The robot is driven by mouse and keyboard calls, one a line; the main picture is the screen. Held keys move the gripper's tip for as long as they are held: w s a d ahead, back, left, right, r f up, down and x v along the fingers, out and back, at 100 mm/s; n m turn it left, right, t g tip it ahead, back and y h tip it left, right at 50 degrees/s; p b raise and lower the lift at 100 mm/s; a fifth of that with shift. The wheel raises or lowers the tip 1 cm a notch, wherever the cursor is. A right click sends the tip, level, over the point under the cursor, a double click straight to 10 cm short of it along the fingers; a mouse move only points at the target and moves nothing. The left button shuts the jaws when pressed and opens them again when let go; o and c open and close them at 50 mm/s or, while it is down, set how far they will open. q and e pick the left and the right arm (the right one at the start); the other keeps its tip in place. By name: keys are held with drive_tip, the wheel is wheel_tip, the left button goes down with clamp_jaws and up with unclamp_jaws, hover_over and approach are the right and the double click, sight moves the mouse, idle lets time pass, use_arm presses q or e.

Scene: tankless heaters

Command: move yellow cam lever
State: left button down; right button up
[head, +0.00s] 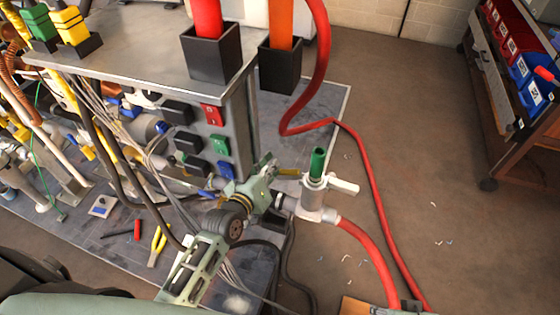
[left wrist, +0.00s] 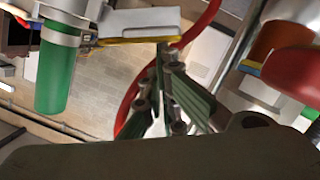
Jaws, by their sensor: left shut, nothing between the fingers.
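The yellow cam lever (head: 289,171) is a short yellow bar beside a pale metal pipe fitting (head: 314,198) at the right of the cabinet. In the left wrist view the lever (left wrist: 140,39) lies level near the top, just beyond the fingertips. My left gripper (head: 268,163) is shut and empty, with its tips close to the lever's left end. In the left wrist view the closed fingers (left wrist: 162,60) point up towards the lever's right end; whether they touch it I cannot tell. My right gripper is in neither view.
A green cylinder (head: 317,163) stands upright on the fitting, with a white handle (head: 345,186) beside it. A red hose (head: 368,250) runs from the fitting. The metal cabinet (head: 225,120) is close on the left. Open floor (head: 440,205) lies to the right.

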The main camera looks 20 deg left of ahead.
use_arm(q)
drive_tip(key=shift+s, duration=0.1)
drive_tip(key=v, duration=1.2)
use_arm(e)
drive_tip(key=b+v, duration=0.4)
use_arm(q)
drive_tip(key=w+d+f+n+t+y+b, duration=0.2)
drive_tip(key=w+d+f+t+y, duration=0.1)
drive_tip(key=w, duration=0.7)
drive_tip(key=shift+t+y, duration=0.8)
drive_tip(key=shift+t, duration=0.6)
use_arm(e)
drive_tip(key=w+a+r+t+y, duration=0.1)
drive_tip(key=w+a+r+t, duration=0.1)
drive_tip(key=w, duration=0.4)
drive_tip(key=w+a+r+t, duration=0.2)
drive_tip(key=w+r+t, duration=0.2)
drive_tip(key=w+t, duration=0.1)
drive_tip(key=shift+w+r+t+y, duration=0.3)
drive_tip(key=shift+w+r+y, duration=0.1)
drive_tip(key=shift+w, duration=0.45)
use_arm(q)
drive_tip(key=shift+w+a+f+n, duration=0.1)
drive_tip(key=shift+n, duration=0.2)
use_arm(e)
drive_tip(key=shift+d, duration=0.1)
